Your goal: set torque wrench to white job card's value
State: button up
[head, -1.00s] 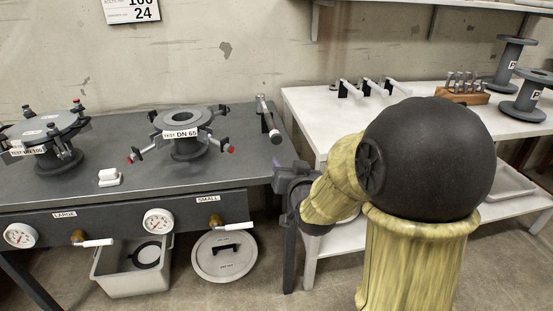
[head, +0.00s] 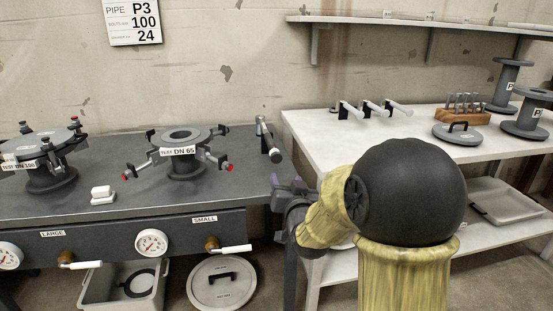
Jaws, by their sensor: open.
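The white job card (head: 133,22) hangs on the wall at the upper left; it reads PIPE P3, 100 and 24, with the small print illegible. A wrench-like tool (head: 269,142) with a pale shaft and dark end rests at the dark bench's right edge. I cannot tell which is the torque wrench, and no setting is readable. My gripper (head: 287,187) is open and empty at the bench's right end, below the bench tool, partly hidden by my arm.
The dark bench (head: 110,215) carries test flanges labelled DN 100 (head: 45,165) and DN 65 (head: 180,150), and gauges (head: 151,243). The white table (head: 325,140) holds a round lid (head: 457,134), a wooden rack (head: 462,117) and grey spools (head: 524,118). A wall shelf (head: 400,22) runs above.

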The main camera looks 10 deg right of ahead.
aim_at(277, 158)
jog(key=w+b, duration=0.2)
jog(key=w, duration=1.2)
jog(key=shift+w, duration=0.3)
jog(key=c, duration=1)
